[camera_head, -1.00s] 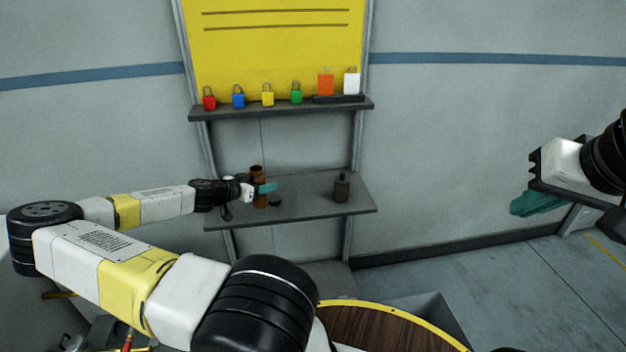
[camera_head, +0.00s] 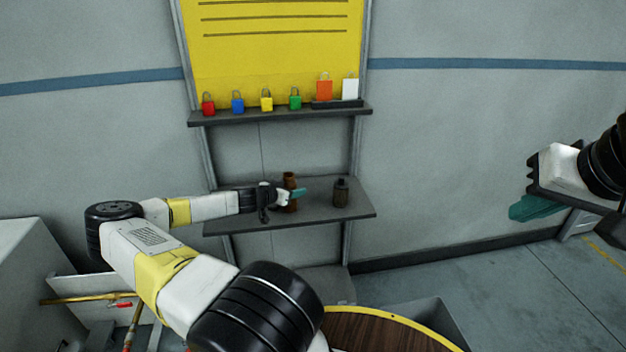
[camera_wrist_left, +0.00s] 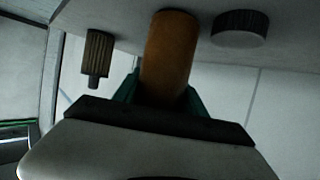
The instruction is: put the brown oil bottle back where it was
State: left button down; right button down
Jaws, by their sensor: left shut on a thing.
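The brown oil bottle (camera_head: 290,179) is upright at the lower wall shelf (camera_head: 330,214), left of a dark bottle (camera_head: 341,194). My left gripper (camera_head: 294,193) is shut on the brown bottle; its teal fingers sit on both sides of it. In the left wrist view, which looks upside down, the brown bottle (camera_wrist_left: 168,50) stands between the fingers. I cannot tell whether its base touches the shelf. My right gripper (camera_head: 535,207) is at the right, away from the shelf, with teal fingers; its opening cannot be made out.
In the left wrist view, a black round disc (camera_wrist_left: 240,28) and the dark bottle (camera_wrist_left: 97,55) flank the brown bottle. The upper shelf (camera_head: 285,116) holds several coloured padlocks below a yellow board (camera_head: 275,50). A round wooden table (camera_head: 385,332) is in front.

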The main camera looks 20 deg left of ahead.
pick_arm(q)
jog(key=shift+f, duration=0.1)
jog(key=c, duration=0.6)
grip_release()
jog(key=shift+c, duration=0.2)
